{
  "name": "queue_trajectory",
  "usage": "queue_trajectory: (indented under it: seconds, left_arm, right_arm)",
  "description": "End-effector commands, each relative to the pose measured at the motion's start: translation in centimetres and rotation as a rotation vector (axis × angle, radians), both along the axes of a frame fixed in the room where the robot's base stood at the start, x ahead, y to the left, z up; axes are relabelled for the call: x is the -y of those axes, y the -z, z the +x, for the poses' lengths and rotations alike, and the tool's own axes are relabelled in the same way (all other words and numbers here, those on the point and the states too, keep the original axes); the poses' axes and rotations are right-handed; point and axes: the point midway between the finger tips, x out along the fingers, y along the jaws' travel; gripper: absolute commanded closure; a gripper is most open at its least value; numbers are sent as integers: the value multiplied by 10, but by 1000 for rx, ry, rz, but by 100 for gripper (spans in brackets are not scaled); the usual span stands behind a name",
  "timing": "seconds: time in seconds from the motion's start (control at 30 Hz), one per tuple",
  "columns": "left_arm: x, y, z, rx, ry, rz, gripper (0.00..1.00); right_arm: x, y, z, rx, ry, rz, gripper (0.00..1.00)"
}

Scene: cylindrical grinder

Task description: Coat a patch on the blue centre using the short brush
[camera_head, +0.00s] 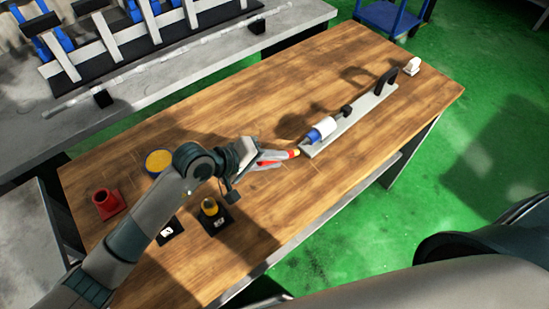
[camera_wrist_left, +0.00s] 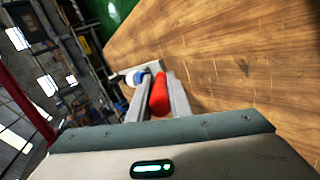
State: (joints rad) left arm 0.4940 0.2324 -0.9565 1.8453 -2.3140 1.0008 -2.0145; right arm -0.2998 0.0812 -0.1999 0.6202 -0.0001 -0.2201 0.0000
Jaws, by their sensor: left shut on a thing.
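My left gripper (camera_head: 274,159) is shut on a short brush (camera_head: 293,153) with a red handle and a yellow and red end. In the left wrist view the red handle (camera_wrist_left: 158,95) lies between the two grey fingers. The blue centre (camera_head: 315,136) shows beside a white cylinder (camera_head: 327,126) at the near end of a grey plate (camera_head: 349,119). The brush's end is close to that plate end, just left of the blue part; I cannot tell whether they touch. The blue part (camera_wrist_left: 146,72) also shows beyond the fingers in the left wrist view. My right gripper is not seen.
A black handle (camera_head: 386,80) stands on the plate's far end, with a white object (camera_head: 412,67) beyond.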

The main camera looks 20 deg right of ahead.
Motion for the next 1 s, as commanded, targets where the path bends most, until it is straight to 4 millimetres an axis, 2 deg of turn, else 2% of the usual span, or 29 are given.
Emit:
queue_trajectory:
  seconds: [1.0]
  left_arm:
    - [16, 0, 7, 1, 1, -1, 100]
  right_arm:
    - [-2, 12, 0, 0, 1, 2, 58]
